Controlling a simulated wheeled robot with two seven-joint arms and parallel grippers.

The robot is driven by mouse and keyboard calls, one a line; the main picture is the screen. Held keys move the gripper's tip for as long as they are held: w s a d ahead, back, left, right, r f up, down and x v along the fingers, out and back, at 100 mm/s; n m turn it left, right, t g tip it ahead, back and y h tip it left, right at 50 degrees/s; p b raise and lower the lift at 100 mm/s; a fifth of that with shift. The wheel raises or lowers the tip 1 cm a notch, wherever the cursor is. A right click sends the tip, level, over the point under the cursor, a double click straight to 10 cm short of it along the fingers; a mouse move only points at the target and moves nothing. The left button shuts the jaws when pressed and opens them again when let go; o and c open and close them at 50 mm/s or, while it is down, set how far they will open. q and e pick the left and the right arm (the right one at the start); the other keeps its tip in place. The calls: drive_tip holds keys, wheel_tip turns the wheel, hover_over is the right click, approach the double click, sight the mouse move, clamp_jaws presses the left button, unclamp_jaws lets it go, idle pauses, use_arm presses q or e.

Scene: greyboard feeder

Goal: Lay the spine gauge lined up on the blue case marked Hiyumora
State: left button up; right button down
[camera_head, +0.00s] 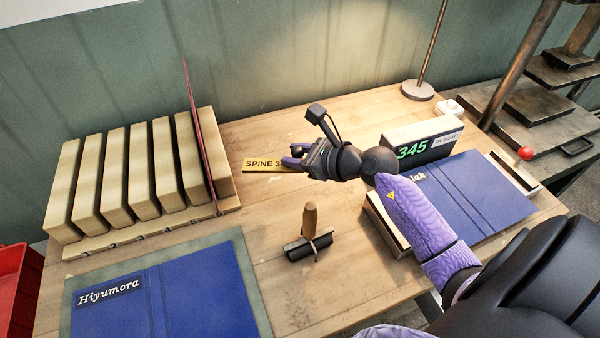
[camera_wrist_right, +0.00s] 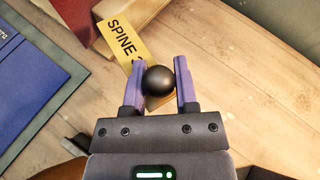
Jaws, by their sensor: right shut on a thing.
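The spine gauge (camera_head: 262,165) is a flat yellow strip marked SPINE, near the middle of the table beside the block rack. It also shows in the right wrist view (camera_wrist_right: 125,38), with a round black knob (camera_wrist_right: 159,80) between the fingers. My right gripper (camera_head: 293,159) is shut on the gauge at this knob. I cannot tell whether the gauge touches the table. The blue case marked Hiyumora (camera_head: 200,295) lies open and flat at the lower left, on a grey-green mat (camera_head: 248,262), apart from the gauge. Its lower part is cut off by the picture edge. My left gripper is out of view.
A rack of upright pale blocks (camera_head: 115,185) stands left, with a thin red upright board (camera_head: 200,130). A wooden-handled tool (camera_head: 310,225) stands mid-table, right of the Hiyumora case. Another blue case (camera_head: 470,195) and a display reading 345 (camera_head: 420,146) are at right.

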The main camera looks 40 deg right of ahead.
sight(298, 196)
drive_tip(key=f+b, duration=0.2)
drive_tip(key=f, duration=0.1)
drive_tip(key=f+b, duration=0.1)
drive_tip(key=f, duration=0.3)
drive_tip(key=f+b, duration=0.2)
drive_tip(key=f, duration=0.1)
drive_tip(key=shift+w+d+f+b, duration=0.15)
drive_tip(key=shift+d+f+b, duration=0.1)
drive_tip(key=shift+f+b, duration=0.15)
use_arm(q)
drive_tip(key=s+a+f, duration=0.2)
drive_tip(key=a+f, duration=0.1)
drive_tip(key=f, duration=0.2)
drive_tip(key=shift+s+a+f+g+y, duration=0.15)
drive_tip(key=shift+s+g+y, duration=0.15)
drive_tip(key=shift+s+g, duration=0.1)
use_arm(e)
drive_tip(key=shift+r, duration=0.1)
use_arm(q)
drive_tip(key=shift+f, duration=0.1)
use_arm(e)
drive_tip(key=c, duration=0.8)
unclamp_jaws()
drive_tip(key=shift+f, duration=0.2)
drive_tip(key=o, duration=0.4)
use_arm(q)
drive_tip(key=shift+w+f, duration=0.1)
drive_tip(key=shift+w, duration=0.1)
